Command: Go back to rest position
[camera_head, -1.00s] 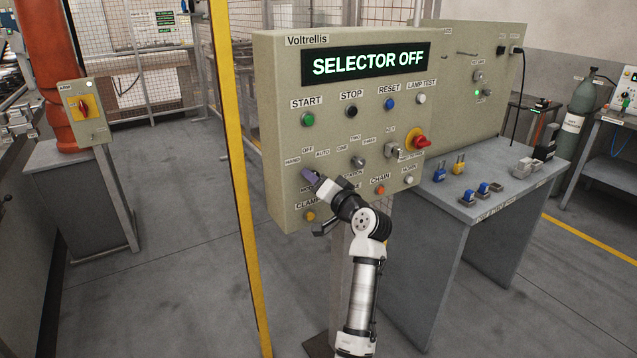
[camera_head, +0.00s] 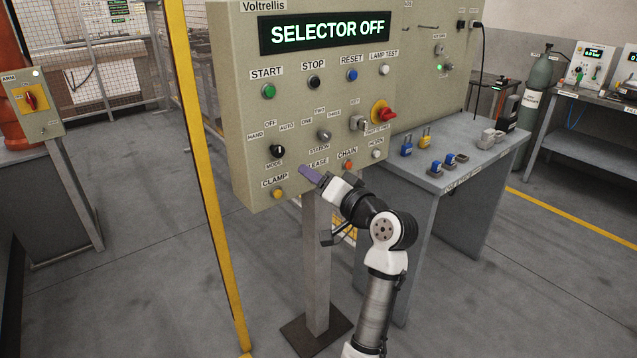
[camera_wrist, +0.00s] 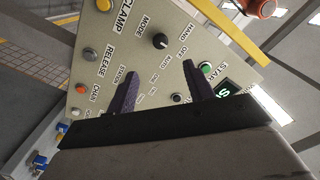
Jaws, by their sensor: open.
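My gripper (camera_head: 311,175) is in front of the lower part of the Voltrellis control panel (camera_head: 222,110) in the head view. In the wrist view my gripper (camera_wrist: 160,88) shows two purple fingers spread apart with nothing between them. The black mode selector knob (camera_head: 278,151) stands clear of the fingers, to their upper left in the head view. It also shows in the wrist view (camera_wrist: 160,41). The panel display (camera_head: 328,32) reads SELECTOR OFF. My gripper partly hides the release label and its button in the head view.
A yellow post (camera_head: 205,190) stands just left of the panel. A grey table (camera_head: 470,168) with blue and yellow padlocks stands to the right. A red-handled switch box (camera_head: 33,105) is at the far left. Open floor lies between that box and the post.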

